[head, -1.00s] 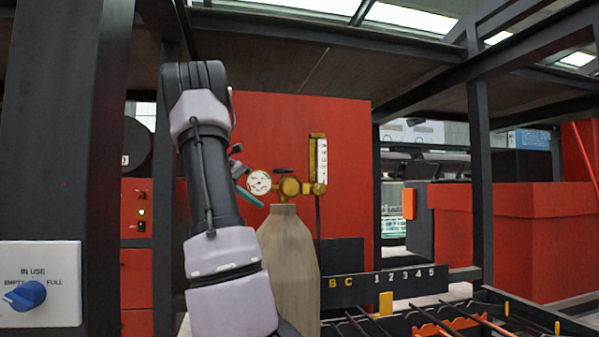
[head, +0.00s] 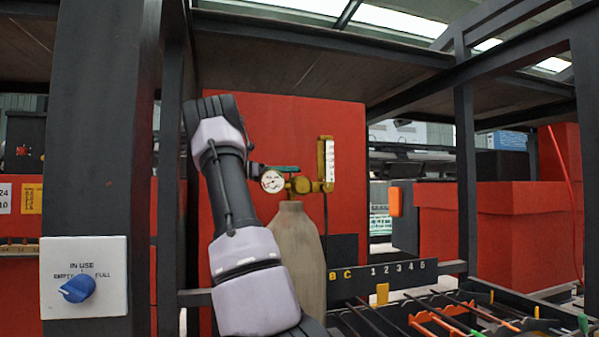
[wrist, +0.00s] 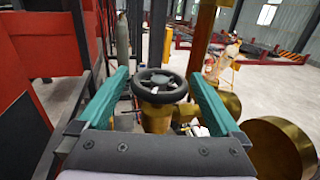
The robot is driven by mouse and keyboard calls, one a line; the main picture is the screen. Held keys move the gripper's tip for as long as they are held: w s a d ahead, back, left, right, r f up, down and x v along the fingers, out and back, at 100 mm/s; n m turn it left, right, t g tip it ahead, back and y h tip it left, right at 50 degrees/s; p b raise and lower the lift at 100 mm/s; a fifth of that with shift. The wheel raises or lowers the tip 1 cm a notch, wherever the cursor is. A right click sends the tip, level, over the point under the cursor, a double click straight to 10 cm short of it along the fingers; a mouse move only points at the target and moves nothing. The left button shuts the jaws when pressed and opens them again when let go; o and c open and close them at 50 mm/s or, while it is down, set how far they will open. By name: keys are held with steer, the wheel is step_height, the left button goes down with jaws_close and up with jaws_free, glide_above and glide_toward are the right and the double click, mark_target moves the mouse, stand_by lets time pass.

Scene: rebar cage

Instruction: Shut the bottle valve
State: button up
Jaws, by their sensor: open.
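The pale bottle (head: 297,250) stands upright in front of a red panel, with brass fittings (head: 300,186) and a round gauge (head: 272,181) on top. In the wrist view the bottle's valve is a black spoked handwheel (wrist: 160,86) on a brass body (wrist: 157,117). My gripper (wrist: 160,77) is open, with one teal finger on each side of the handwheel. Gaps show between fingers and wheel, so it is not clamped. In the head view my gripper (head: 284,169) is at the valve's height, and its teal finger hides the handwheel there.
A brass flowmeter (head: 327,163) rises just right of the valve. A blue knob on a white plate (head: 110,262) sits on the left post, pointing towards EMPTY. A numbered rack with rods (head: 395,271) lies at lower right. Brass cylinders (wrist: 266,148) are close at right in the wrist view.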

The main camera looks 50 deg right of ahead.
steer(key=shift+x, duration=1.65)
steer(key=shift+c, duration=0.3)
steer(key=c, duration=1.1)
steer(key=shift+a, duration=0.1)
steer(key=m+g+y, duration=0.2)
steer(key=y, duration=0.1)
steer(key=m+g+y, duration=0.1)
steer(key=m, duration=0.1)
steer(key=shift+s+a+y, duration=0.1)
steer(key=shift+a+y, duration=0.2)
steer(key=shift+y, duration=0.1)
steer(key=shift+s+a+m+g+y, duration=0.15)
steer(key=shift+m+g+y, duration=0.55)
steer(key=shift+y, duration=0.55)
steer(key=shift+a+m+g+y, duration=0.2)
steer(key=shift+m+g+y, duration=0.2)
steer(key=shift+m+y, duration=0.7)
steer(key=shift+f+y, duration=0.1)
steer(key=shift+y, duration=0.35)
steer(key=o, duration=1.2)
steer(key=shift+c, duration=0.2)
